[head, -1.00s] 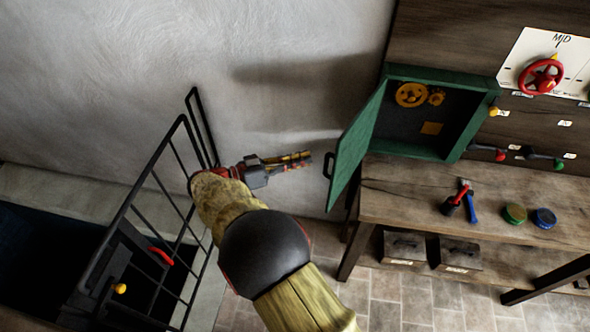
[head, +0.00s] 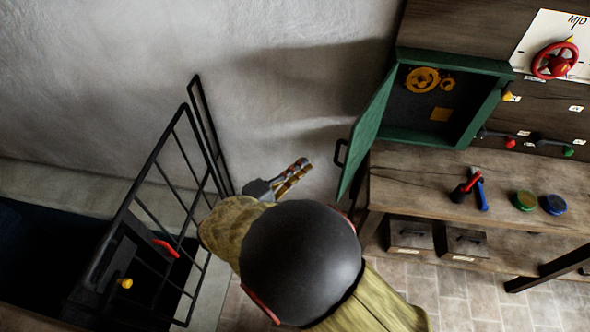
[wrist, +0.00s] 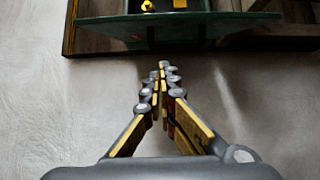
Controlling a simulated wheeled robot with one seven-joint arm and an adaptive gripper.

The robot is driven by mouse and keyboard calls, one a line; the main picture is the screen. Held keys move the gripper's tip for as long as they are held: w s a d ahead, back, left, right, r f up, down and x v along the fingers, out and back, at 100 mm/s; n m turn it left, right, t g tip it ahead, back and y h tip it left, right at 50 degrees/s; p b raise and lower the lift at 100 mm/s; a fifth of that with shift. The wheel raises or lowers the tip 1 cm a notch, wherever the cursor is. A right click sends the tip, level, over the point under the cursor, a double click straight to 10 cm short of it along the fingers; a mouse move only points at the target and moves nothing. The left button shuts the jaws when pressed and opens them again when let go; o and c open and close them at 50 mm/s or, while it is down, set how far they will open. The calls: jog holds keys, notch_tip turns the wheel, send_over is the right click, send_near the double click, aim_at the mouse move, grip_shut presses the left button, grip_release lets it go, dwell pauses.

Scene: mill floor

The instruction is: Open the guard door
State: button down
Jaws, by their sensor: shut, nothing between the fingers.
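The green guard door (head: 368,128) stands wide open on the left side of its green box (head: 455,144), swung out from the wall. Its dark handle (head: 340,153) is on the outer face, near the free edge. Inside the box are yellow gears (head: 424,79). My gripper (head: 298,168) is shut and empty, left of the door and apart from the handle. In the wrist view my shut fingers (wrist: 160,72) point toward the green door (wrist: 200,27), with a gap between. My arm hides part of the floor and the bench's left end.
A black barred railing (head: 160,190) stands around a dark pit at left. A wooden workbench (head: 420,185) below the box holds red and blue tools (head: 478,193) and two round tins. A red handwheel (head: 555,60) is at upper right. The wall between railing and door is clear.

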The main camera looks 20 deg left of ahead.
aim_at(339, 146)
jog(key=w+d+b, duration=0.1)
jog(key=w+d, duration=0.4)
jog(key=shift+w+b, duration=0.3)
jog(key=shift+b, duration=0.1)
jog(key=shift+s+d, duration=0.1)
jog(key=shift+d, duration=0.65)
jog(key=s+d+n+y+p, duration=0.1)
jog(key=d+y+p, duration=0.1)
jog(key=d+p, duration=0.4)
jog(key=shift+d+t, duration=0.4)
jog(key=shift+d, duration=0.3)
